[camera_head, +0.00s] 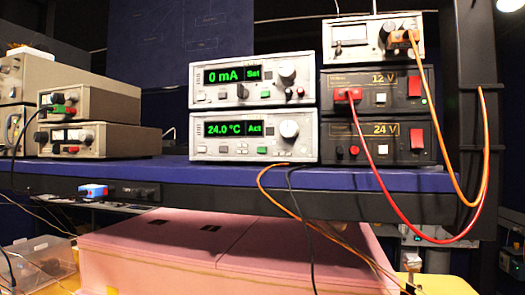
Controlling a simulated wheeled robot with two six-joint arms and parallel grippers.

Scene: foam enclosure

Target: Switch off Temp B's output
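Two stacked grey instruments stand at the middle of the shelf. The lower one (254,136) has a lit green display (236,129) reading "24.0 °C" and "Act". Its front has a large round knob (289,129) at the right and small buttons (223,149) below the display. The upper instrument (252,78) reads "0 mA" and "Set" on its green display (234,74). No "Temp B" label is legible, so I cannot tell by name which unit it is. Neither of my grippers is in view.
Black 12 V (378,89) and 24 V (380,132) supplies stand right, with red switches. Orange and red cables hang before the blue shelf (215,173). Grey instruments (95,139) stand left. A pink foam box (190,247) sits below. A dark post (478,110) rises right.

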